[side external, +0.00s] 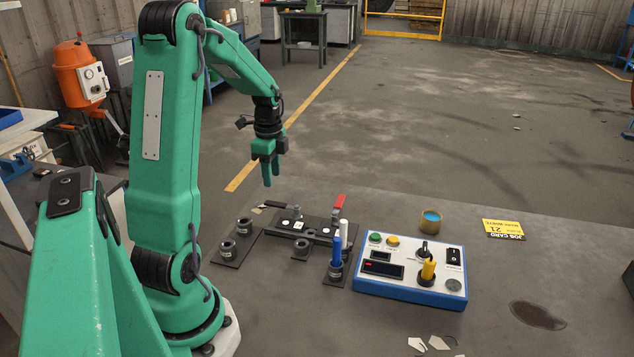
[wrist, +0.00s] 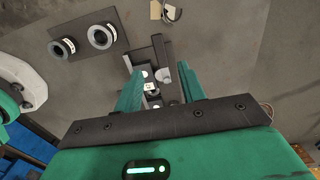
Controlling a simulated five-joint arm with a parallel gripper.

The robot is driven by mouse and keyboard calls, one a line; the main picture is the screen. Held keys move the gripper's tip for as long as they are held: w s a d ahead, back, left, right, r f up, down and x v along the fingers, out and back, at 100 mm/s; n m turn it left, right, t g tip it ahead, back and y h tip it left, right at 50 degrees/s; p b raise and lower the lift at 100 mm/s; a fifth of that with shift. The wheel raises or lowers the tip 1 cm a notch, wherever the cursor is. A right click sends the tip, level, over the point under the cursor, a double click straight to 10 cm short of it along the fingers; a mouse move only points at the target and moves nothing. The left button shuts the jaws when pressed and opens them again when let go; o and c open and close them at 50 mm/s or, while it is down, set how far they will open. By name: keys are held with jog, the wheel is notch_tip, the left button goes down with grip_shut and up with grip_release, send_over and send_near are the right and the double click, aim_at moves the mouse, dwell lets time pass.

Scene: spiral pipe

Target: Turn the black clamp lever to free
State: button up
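A dark fixture (side external: 316,232) lies on the bench below and to the right of my gripper (side external: 266,180). A black bar (side external: 277,205), which looks like the clamp lever, lies at its left end beside a grey post (side external: 296,213). A red-tipped lever (side external: 339,202) stands at the fixture's other end. In the wrist view the black bar (wrist: 159,48) shows beyond and between the fingertips of my gripper (wrist: 160,72). My gripper is open and empty, fingers down, above the bench and apart from the bar. Part of the fixture is hidden by my fingers in the wrist view.
Dark ring sockets (side external: 236,238) sit on a plate left of the fixture. A white peg (side external: 343,231) and a blue peg (side external: 336,248) stand right of it. The bench beyond is mostly clear.

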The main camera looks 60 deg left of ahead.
aim_at(274, 203)
jog(key=shift+f, duration=0.15)
jog(key=shift+f, duration=3.75)
grip_shut()
